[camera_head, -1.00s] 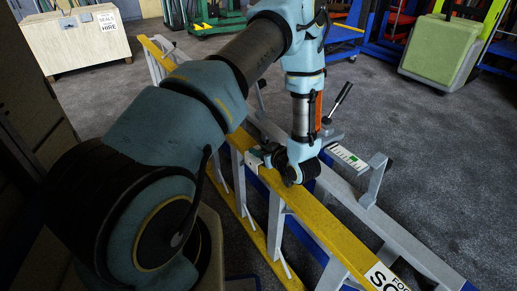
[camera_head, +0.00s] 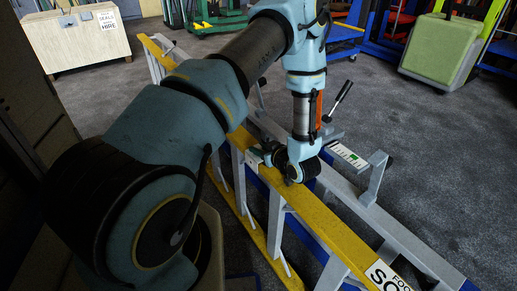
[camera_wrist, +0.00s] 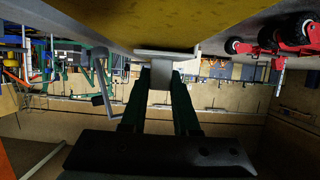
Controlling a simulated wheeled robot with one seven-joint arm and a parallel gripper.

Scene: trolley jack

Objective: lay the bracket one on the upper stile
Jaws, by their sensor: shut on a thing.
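The upper stile (camera_head: 322,222) is the long yellow rail of a ladder lying on its side, running diagonally through the head view. In the wrist view the upper stile (camera_wrist: 200,18) fills the top as a broad yellow surface. My gripper (camera_wrist: 160,82) is shut on bracket one (camera_wrist: 166,54), a pale grey piece with a flat plate and a stem between the dark green fingers. The plate is close against the stile's edge; I cannot tell whether it touches. In the head view bracket one (camera_head: 252,159) shows as a small pale patch at the stile, my gripper (camera_head: 264,150) partly hidden by my wrist.
A lower yellow rail (camera_head: 256,232) and grey rails (camera_head: 385,222) run beside the stile. A grey arm with a black handle (camera_head: 342,96) stands up behind it. A wooden box (camera_head: 78,42) and a green case (camera_head: 438,50) stand farther back.

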